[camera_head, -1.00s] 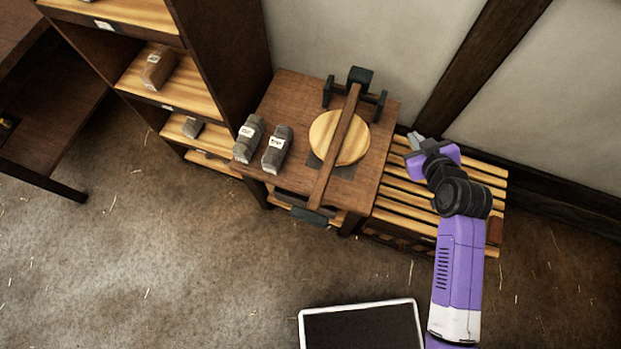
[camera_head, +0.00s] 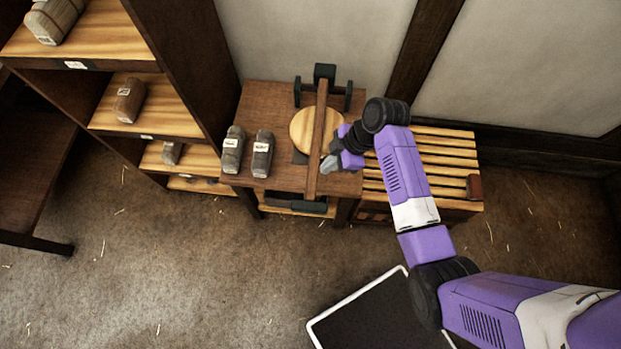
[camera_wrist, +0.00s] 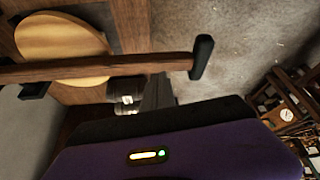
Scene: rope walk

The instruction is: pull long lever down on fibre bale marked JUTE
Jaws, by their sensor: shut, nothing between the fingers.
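The long wooden lever (camera_head: 319,130) runs from a dark pivot bracket (camera_head: 325,73) at the back of the table to a dark grip (camera_head: 309,207) at the front edge. It crosses above a round wooden disc (camera_head: 304,128). Two grey wrapped bales with white labels, a left one (camera_head: 232,150) and a right one (camera_head: 262,155), stand left of the lever; I cannot read either label. My gripper (camera_head: 329,164) is shut and empty, just right of the lever. In the wrist view the fingertips (camera_wrist: 157,85) are by the lever (camera_wrist: 110,66), near its dark grip (camera_wrist: 202,57); contact is unclear.
A slatted bench (camera_head: 430,165) adjoins the table (camera_head: 262,100) on the right. A shelf unit (camera_head: 165,60) with more bales stands on the left. A dark white-rimmed panel (camera_head: 375,315) is below, near my arm. The floor in front of the table is clear.

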